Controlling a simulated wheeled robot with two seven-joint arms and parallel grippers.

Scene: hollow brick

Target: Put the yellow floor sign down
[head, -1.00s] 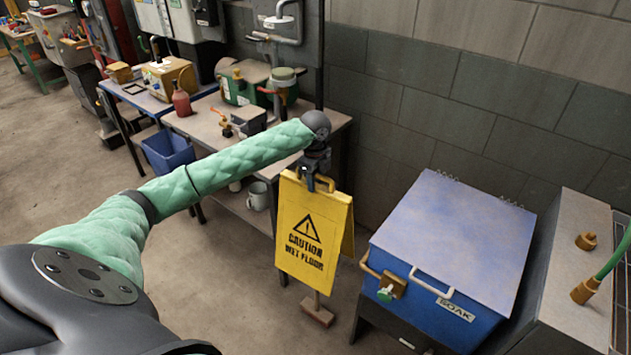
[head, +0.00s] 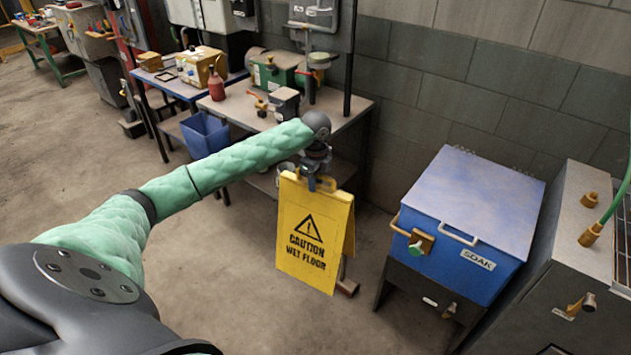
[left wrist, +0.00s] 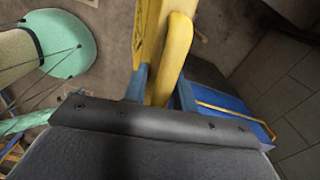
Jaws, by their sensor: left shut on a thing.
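The yellow floor sign (head: 304,243) reads "CAUTION WET FLOOR" and hangs upright, its two panels slightly apart, from my left gripper (head: 318,182). The left gripper is shut on the sign's top edge. In the left wrist view, the yellow top of the sign (left wrist: 172,60) stands between the blue fingers of the gripper (left wrist: 158,85). Whether the sign's lower edge touches the floor is hard to tell. My right gripper is not in view.
A blue "SOAK" bin (head: 462,225) on a dark stand is to the right of the sign. A workbench (head: 345,108) with several tools stands behind it. Open concrete floor (head: 215,290) lies to the left.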

